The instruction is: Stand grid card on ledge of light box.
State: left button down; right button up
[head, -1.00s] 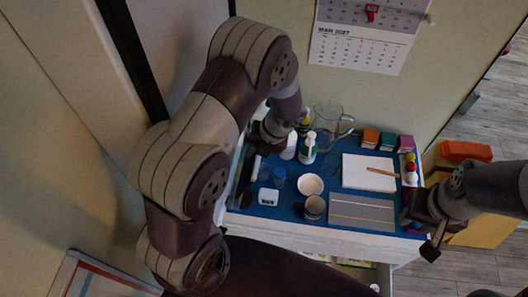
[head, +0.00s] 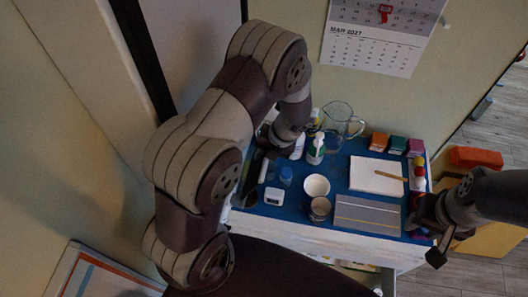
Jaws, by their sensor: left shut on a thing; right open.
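My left arm reaches over the left end of the blue-topped cart. Its gripper (head: 266,140) is shut, but its fingers are partly hidden behind the wrist. A dark, thin upright slab (head: 252,178) with a pale strip beside it shows just below this gripper. I cannot tell whether it is the grid card in the grip or part of something else. No grid pattern is visible. I cannot clearly identify the light box or its ledge. My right gripper (head: 425,238) is open and empty at the cart's front right corner.
The cart top (head: 300,212) carries a white bowl (head: 316,185), a mug (head: 320,208), a glass jug (head: 340,122), bottles (head: 316,150), a notepad (head: 375,178), a grey striped panel (head: 368,214) and small boxes (head: 397,143). A calendar (head: 375,50) hangs behind.

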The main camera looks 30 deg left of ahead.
pick_arm(q)
jog(key=shift+f, duration=0.1)
jog(key=c, duration=0.5)
grip_release()
notch_tip(320, 180, up, 3)
jog(key=p, duration=0.4)
jog(key=d, duration=0.2)
jog(key=w+d+p, duration=0.1)
jog(key=d, duration=0.2)
jog(key=w+d+r+p, duration=0.1)
jog(key=d, duration=0.1)
jog(key=shift+d, duration=0.4)
